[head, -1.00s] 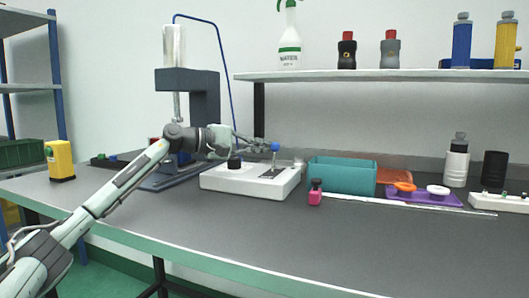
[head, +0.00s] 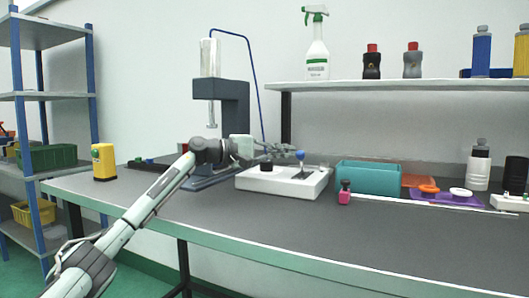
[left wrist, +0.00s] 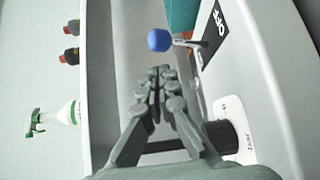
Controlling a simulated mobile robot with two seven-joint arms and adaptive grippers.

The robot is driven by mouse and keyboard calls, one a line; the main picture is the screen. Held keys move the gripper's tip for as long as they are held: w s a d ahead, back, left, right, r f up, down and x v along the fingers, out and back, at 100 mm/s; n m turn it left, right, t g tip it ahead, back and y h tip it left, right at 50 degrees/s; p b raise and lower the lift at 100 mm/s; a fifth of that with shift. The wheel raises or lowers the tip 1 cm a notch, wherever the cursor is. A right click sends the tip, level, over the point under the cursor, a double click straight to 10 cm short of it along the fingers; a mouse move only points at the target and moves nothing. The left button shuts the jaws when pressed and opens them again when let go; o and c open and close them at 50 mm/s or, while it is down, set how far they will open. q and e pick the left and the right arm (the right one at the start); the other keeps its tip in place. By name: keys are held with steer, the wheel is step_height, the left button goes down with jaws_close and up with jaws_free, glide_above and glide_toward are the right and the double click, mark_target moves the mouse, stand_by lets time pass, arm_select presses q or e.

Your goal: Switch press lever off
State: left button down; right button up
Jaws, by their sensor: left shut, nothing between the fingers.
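The press lever (head: 300,155) has a blue ball knob on a short metal stem and stands on a white control box (head: 270,182). In the left wrist view the blue knob (left wrist: 158,40) is just past my fingertips, with the stem beside a black plate reading OFF (left wrist: 215,35). My left gripper (head: 286,149) is above the box, just left of the knob. In the left wrist view its fingers (left wrist: 160,75) are together and empty, with a small gap to the knob. The press (head: 236,110) stands behind my arm. My right gripper is not in view.
A black round knob (left wrist: 229,137) sits on the same box. A teal bin (head: 368,178) and a pink bottle (head: 345,192) stand right of the box. A yellow device (head: 104,162) is at the table's left end. The front of the table is clear.

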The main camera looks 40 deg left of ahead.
arm_select(q)
steer(key=v, duration=0.9)
steer(key=shift+s+a, duration=0.15)
steer(key=shift+s, duration=0.15)
steer(key=shift+f, duration=0.1)
